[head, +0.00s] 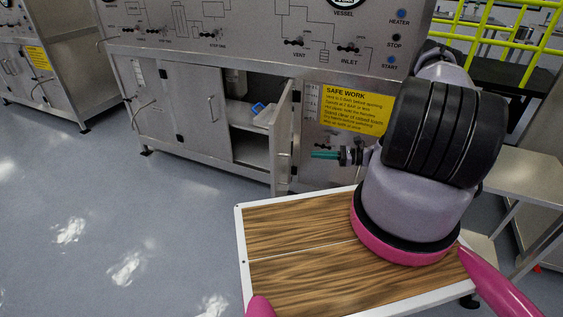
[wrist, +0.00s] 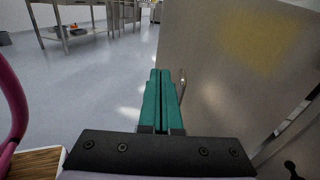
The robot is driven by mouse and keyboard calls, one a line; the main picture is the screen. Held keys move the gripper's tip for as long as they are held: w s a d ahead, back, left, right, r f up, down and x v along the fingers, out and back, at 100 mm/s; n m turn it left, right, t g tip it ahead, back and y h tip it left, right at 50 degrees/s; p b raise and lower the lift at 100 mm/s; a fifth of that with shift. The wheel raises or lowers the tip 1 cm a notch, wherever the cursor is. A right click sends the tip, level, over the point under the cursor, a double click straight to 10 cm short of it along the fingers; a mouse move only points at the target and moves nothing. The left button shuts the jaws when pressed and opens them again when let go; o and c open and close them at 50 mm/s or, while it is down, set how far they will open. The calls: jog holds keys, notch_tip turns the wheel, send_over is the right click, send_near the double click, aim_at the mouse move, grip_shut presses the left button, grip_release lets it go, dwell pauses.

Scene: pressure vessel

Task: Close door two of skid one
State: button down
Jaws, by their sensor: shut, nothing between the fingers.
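One cabinet door (head: 284,140) of the near skid stands open, swung out from the front and seen nearly edge-on in the head view. The opening (head: 250,150) to its left shows a shelf. My gripper (head: 322,155) has teal fingers, shut and empty, pointing left toward the door from its right, outer side. In the wrist view the fingers (wrist: 163,95) are together. A large grey panel (wrist: 225,75) fills the right side there, seemingly the open door's outer face, with a handle (wrist: 182,85) near its far edge. Whether the fingers touch it cannot be told.
A shut door (head: 195,105) with a handle lies left of the opening. A blue item (head: 257,108) sits inside. A yellow safety sign (head: 350,105) is right of the door. My wood-topped base is below. The floor (head: 130,210) at left is clear.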

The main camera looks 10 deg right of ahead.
notch_tip(320, 180, down, 2)
jog(key=s+m+t, duration=0.1)
send_near(275, 156)
jog(key=x, duration=0.7)
jog(key=shift+s+a+r, duration=0.1)
jog(key=shift+s+r, duration=0.2)
